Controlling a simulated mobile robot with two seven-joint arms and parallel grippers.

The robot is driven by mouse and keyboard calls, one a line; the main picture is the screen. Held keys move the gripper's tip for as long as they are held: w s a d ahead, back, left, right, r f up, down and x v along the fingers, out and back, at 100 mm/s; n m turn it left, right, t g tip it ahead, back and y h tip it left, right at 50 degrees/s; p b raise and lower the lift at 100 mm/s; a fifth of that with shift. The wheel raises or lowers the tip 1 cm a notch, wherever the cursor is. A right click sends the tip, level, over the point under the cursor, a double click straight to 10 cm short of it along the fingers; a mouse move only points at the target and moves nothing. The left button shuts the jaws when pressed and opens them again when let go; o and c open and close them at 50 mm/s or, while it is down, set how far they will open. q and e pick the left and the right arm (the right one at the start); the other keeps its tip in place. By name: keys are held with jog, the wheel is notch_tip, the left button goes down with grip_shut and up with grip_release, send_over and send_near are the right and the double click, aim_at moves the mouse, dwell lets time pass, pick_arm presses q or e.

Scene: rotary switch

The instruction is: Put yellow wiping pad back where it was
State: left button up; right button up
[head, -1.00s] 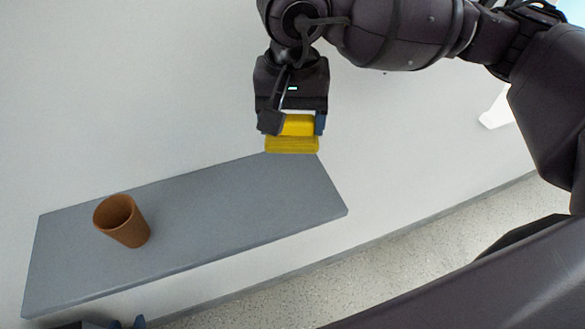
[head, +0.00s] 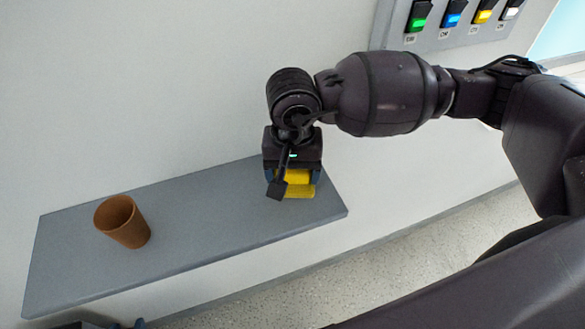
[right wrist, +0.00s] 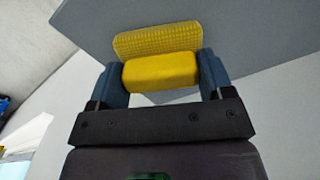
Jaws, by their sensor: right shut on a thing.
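The yellow wiping pad (head: 298,190) is a yellow block with a textured face, near the right end of the grey shelf (head: 210,230). My right gripper (head: 291,180) is shut on the pad from above. In the right wrist view the pad (right wrist: 160,70) sits between the two blue fingers of my right gripper (right wrist: 162,76), its textured side turned to the shelf (right wrist: 255,35). I cannot tell whether the pad touches the shelf.
A brown cup (head: 123,222) stands on the left part of the shelf. The shelf between cup and pad is clear. A wall panel (head: 440,30) with several coloured switches is at the top right. The white wall runs behind the shelf.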

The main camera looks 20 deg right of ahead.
pick_arm(q)
jog(key=shift+w+f, duration=0.1)
jog(key=shift+f, duration=0.05)
pick_arm(e)
jog(key=shift+f, duration=0.15)
pick_arm(q)
jog(key=shift+w, duration=0.2)
pick_arm(e)
jog(key=o, duration=0.9)
jog(key=shift+r, duration=0.55)
pick_arm(q)
jog(key=shift+s+r, duration=0.15)
jog(key=shift+r, duration=0.05)
pick_arm(e)
jog(key=shift+r, duration=5.65)
pick_arm(q)
jog(key=shift+r, duration=0.1)
